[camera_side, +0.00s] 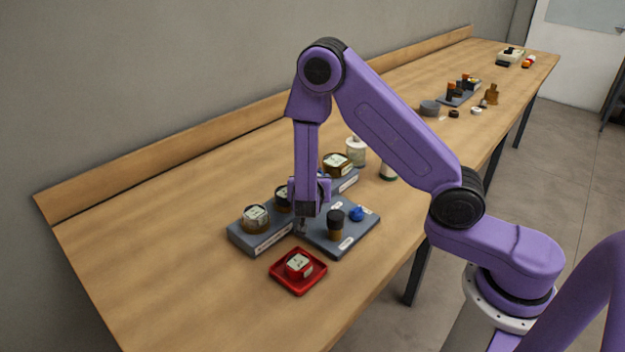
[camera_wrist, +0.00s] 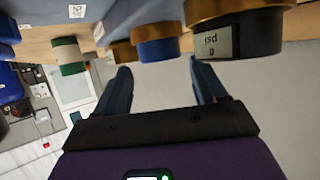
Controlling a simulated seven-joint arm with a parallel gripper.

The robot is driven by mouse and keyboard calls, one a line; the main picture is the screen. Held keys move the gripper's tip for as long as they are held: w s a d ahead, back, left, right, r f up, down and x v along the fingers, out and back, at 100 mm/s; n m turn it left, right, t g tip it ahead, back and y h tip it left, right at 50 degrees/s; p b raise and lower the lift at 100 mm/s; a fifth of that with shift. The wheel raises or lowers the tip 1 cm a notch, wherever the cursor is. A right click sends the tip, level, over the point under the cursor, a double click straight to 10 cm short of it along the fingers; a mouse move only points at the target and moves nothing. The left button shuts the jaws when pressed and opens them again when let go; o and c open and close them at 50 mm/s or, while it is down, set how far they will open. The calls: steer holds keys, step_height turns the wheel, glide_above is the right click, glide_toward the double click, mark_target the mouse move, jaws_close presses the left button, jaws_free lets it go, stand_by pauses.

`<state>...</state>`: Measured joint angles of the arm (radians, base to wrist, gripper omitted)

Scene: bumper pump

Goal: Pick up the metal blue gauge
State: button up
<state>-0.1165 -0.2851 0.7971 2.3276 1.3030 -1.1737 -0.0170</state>
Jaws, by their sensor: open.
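My gripper (camera_side: 302,226) points down over the grey trays in the side view, beside a black-topped brown part (camera_side: 336,224). In the wrist view my gripper (camera_wrist: 160,68) has its two fingers apart with nothing between them. A blue cylindrical part (camera_wrist: 158,48) lies just past the fingertips; whether it is the metal blue gauge I cannot tell. A dark gauge with a brass rim and a small display (camera_wrist: 222,42) is to its right. In the side view a small blue part (camera_side: 357,213) sits on the grey plate (camera_side: 352,242).
A round white-faced gauge (camera_side: 256,217) sits on a left grey block. A gold-rimmed gauge (camera_side: 337,164) is behind my gripper. A white bottle (camera_side: 356,150) stands behind. The table's left side is clear.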

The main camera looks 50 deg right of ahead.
steer(key=shift+x, duration=1.9)
steer(key=c, duration=1)
steer(key=shift+r, duration=0.2)
